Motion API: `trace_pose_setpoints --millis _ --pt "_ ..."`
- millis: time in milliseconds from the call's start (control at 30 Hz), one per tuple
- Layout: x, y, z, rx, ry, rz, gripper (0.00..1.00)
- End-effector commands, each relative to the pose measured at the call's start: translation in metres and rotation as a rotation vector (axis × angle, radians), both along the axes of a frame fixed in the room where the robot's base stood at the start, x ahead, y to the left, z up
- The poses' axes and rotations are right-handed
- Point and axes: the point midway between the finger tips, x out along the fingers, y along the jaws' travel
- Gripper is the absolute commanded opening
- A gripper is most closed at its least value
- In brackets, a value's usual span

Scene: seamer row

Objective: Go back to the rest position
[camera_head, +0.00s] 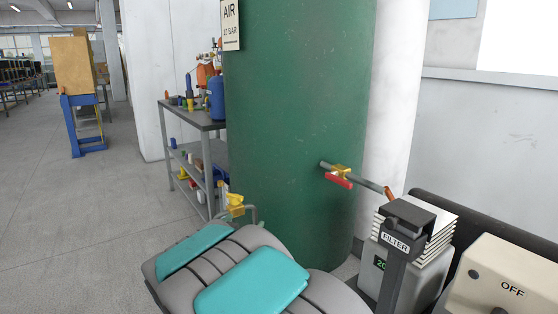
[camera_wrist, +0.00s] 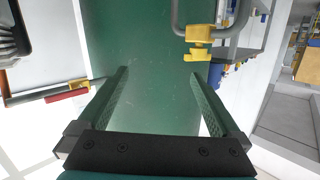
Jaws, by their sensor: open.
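My gripper (camera_wrist: 157,82) is open and empty in the wrist view, its two green fingers spread in front of the green tank (camera_wrist: 145,40). My teal and grey arm fills the bottom middle of the head view, and the gripper itself cannot be made out there. The green tank (camera_head: 300,110) stands upright just beyond the arm. A yellow valve (camera_head: 236,204) on a bent grey pipe is at its left; it also shows in the wrist view (camera_wrist: 197,48), apart from the fingers. A red-handled valve (camera_head: 338,181) sits on a pipe at the tank's right.
A grey shelf cart (camera_head: 205,126) with bottles stands behind left. The filter post (camera_head: 396,248), a stack of pale plates (camera_head: 438,226) and a machine marked OFF (camera_head: 508,285) crowd the right. A blue stand (camera_head: 84,125) is farther back. The left floor is free.

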Motion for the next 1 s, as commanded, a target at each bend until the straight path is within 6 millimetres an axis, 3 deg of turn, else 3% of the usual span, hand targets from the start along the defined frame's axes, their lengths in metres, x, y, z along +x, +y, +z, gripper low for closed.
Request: trace_pose_setpoints --millis 133,267,467,667,1000 --pt "0.002 -0.003 0.004 0.058 0.071 0.098 1.0" --pt "-0.008 -0.009 0.004 0.113 0.182 0.218 1.0" --pt "-0.062 -0.027 -0.009 0.175 0.424 0.395 1.0" --pt "-0.153 -0.068 -0.033 0.188 0.715 0.492 1.0" --pt "-0.351 -0.178 -0.073 0.146 1.256 0.426 1.0"
